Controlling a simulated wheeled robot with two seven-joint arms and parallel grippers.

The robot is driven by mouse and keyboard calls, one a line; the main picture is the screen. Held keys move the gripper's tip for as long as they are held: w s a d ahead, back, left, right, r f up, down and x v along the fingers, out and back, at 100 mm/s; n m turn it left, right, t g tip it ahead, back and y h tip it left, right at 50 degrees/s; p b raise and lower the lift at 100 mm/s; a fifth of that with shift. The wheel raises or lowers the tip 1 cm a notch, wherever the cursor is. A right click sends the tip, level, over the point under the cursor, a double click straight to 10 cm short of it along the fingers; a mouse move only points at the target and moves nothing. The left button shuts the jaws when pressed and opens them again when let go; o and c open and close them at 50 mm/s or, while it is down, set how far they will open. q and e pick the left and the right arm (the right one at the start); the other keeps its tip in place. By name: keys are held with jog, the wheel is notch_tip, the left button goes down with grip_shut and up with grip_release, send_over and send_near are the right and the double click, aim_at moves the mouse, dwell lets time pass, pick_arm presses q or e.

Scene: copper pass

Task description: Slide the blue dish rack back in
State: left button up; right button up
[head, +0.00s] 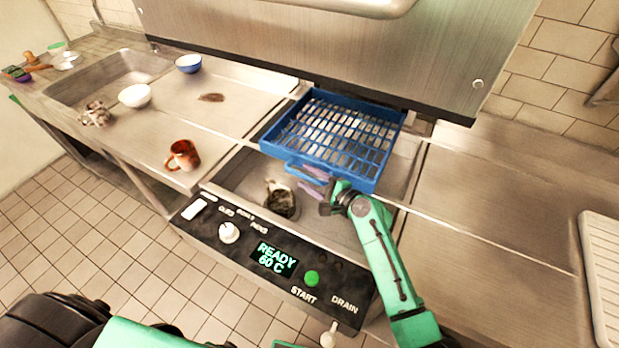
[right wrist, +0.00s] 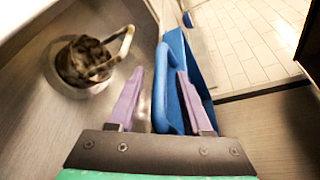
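The blue dish rack (head: 325,137) sits in the washer opening in the head view, its back end near the raised steel hood. Its front edge and handle (head: 303,171) face the control panel. My right gripper (head: 310,180) is at this handle. In the right wrist view, the blue handle (right wrist: 161,90) lies between the two purple fingers (right wrist: 158,76). The fingers stand apart, with a gap on the handle's left side, so the gripper looks open around it. My left gripper is not in view.
A strainer basket with dark contents (head: 280,203) sits in the basin in front of the rack. The hood (head: 330,45) hangs above the rack. A brown mug (head: 183,156) and bowls (head: 135,95) stand on the left counter. The right counter (head: 490,200) is mostly clear.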

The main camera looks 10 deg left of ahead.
jog(key=shift+d, duration=0.15)
jog(key=b+v, duration=0.1)
jog(key=v, duration=1.3)
jog(key=shift+s, duration=0.2)
jog(key=shift+d, duration=0.1)
